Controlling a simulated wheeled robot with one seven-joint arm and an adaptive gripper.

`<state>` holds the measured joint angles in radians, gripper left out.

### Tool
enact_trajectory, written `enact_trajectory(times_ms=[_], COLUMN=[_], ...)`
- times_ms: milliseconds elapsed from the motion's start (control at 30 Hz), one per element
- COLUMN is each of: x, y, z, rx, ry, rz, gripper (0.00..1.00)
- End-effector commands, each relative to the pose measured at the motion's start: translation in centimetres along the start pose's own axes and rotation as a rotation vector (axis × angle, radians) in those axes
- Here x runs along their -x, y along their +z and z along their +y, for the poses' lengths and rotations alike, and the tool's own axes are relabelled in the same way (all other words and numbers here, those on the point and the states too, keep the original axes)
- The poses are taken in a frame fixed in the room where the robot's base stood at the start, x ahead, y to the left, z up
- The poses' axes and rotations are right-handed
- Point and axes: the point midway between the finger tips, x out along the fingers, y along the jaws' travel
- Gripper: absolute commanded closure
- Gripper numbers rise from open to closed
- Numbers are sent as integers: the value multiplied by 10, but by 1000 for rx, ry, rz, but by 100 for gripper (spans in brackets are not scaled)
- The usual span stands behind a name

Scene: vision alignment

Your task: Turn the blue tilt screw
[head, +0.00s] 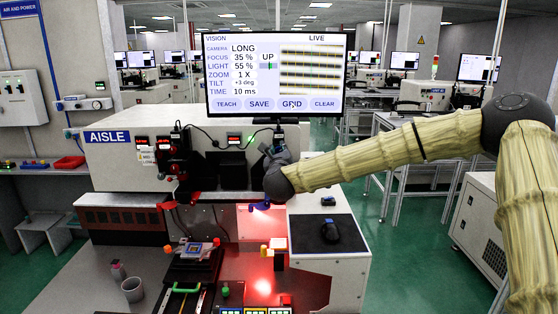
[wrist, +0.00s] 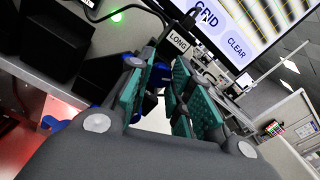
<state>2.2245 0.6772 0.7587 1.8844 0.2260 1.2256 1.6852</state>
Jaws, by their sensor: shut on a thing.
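My gripper (wrist: 158,98) reaches the front of the white machine with its two teal-padded fingers closed around a blue part, which I take to be the blue tilt screw (wrist: 160,75). The fingers hide most of the screw. In the head view my gripper (head: 270,155) covers that spot, just below the monitor. The monitor (head: 276,75) reads TILT +3 deg, FOCUS 35 %, LIGHT 55 % and camera LONG. Its LIVE picture shows blurred, nearly level stripes, beside an UP marker. A LONG label (wrist: 178,42) hangs just beyond the fingers in the wrist view.
Another blue part (wrist: 55,123) sits left of the fingers, near the red glow. Black boxes (head: 234,170) line the machine front. Below are a lit stage with a chip (head: 196,249), a green handle (head: 186,289) and a grey cup (head: 133,289).

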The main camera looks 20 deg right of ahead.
Motion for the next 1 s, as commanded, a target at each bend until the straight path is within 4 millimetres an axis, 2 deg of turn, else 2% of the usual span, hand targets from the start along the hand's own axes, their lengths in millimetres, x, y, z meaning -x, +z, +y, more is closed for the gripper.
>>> enact_trajectory(times_ms=[600,1000], x=[0,0], y=[-2,-1], z=[0,0], rx=[586,895], ry=[-1,0], rz=[1,1], gripper=[100,100])
